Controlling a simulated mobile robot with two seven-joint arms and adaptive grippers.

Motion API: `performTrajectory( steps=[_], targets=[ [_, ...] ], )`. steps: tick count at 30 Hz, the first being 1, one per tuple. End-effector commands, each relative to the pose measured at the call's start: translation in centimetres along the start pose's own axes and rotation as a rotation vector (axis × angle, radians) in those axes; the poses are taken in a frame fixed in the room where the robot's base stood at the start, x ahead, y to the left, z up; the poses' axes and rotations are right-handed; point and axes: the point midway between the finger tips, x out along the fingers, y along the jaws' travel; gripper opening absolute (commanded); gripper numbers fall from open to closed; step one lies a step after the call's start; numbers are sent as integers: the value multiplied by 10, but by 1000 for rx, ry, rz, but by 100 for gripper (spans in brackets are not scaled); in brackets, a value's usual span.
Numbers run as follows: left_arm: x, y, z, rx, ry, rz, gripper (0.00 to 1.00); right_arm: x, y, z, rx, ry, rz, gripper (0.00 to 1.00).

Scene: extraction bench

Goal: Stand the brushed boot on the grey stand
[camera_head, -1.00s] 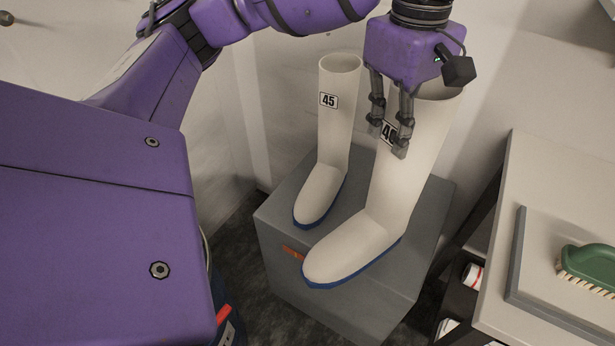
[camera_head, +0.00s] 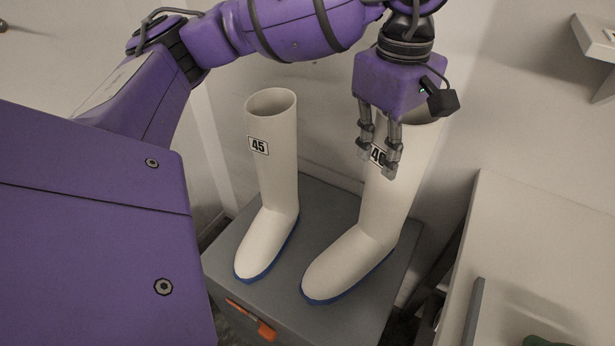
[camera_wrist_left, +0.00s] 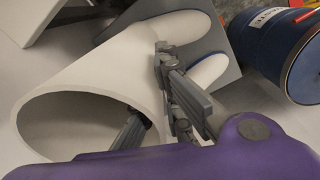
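A tall white boot (camera_head: 372,215) with a blue sole and a partly hidden number label is at the right of the grey stand (camera_head: 290,305). It is upright; I cannot tell whether its sole touches the top. My left gripper (camera_head: 378,160) is shut on its upper shaft, with fingers in front of the label. In the left wrist view the boot's open top (camera_wrist_left: 75,125) shows a finger inside and others outside. A second white boot (camera_head: 272,180), labelled 45, stands upright on the stand's left, apart from the first. My right gripper is not in view.
A light bench (camera_head: 530,240) with a raised grey edge (camera_head: 473,315) lies right of the stand. An orange part (camera_head: 264,328) is on the stand's front. A wall closes off the back. A blue drum (camera_wrist_left: 270,55) shows in the left wrist view.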

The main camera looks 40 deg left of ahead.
Motion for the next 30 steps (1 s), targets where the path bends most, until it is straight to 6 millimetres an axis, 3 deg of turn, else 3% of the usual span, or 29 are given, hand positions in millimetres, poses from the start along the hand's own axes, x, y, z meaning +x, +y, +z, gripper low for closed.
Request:
performTrajectory(
  steps=[3,11,18,29,30],
  targets=[
    [20,-1,-1,-1,1,-2,0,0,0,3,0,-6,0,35],
    [39,-1,0,0,-1,0,0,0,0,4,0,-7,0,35],
    [68,-1,0,0,-1,0,0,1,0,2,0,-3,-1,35],
    [72,0,0,0,-1,3,0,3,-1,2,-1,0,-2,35],
    [74,-1,0,0,-1,0,5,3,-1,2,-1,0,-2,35]
  ],
)
